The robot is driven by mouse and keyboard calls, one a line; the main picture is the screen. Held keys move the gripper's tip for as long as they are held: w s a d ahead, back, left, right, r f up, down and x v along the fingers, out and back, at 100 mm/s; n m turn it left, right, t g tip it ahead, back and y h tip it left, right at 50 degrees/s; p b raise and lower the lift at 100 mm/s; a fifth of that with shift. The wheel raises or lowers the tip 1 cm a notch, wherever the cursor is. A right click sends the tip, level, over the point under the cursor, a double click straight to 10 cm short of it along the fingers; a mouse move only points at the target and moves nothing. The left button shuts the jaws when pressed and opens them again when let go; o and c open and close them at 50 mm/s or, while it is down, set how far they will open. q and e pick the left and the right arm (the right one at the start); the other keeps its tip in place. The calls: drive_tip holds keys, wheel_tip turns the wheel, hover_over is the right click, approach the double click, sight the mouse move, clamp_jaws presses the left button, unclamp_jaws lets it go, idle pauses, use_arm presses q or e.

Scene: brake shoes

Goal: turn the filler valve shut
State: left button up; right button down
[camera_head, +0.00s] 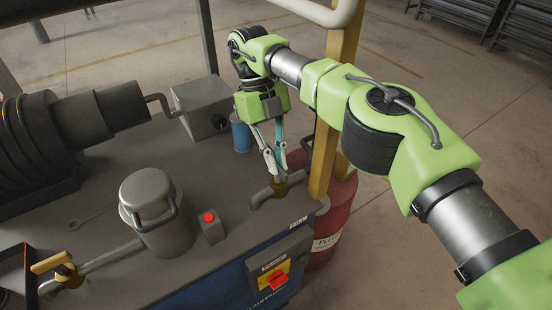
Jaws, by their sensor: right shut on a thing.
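My right gripper (275,176) reaches down at the right end of the bench. It is shut on the top of a small brass-coloured valve (280,189) on a short grey pipe (262,198). The fingers hide most of the valve's handle, so I cannot tell how far it is turned. Another valve with a yellow lever (52,262) sits on a pipe at the front left, apart from my gripper. No label shows clearly which one is the filler valve. My left gripper is not in view.
A grey lidded canister (153,212) and a red-button box (211,226) stand on the bench. A blue can (241,134) and grey box (201,105) are behind. A yellow post (325,150) and red drum (335,222) stand close right of my gripper.

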idle(0.3)
drive_tip(key=c, duration=2.2)
unclamp_jaws()
drive_tip(key=shift+o, duration=0.2)
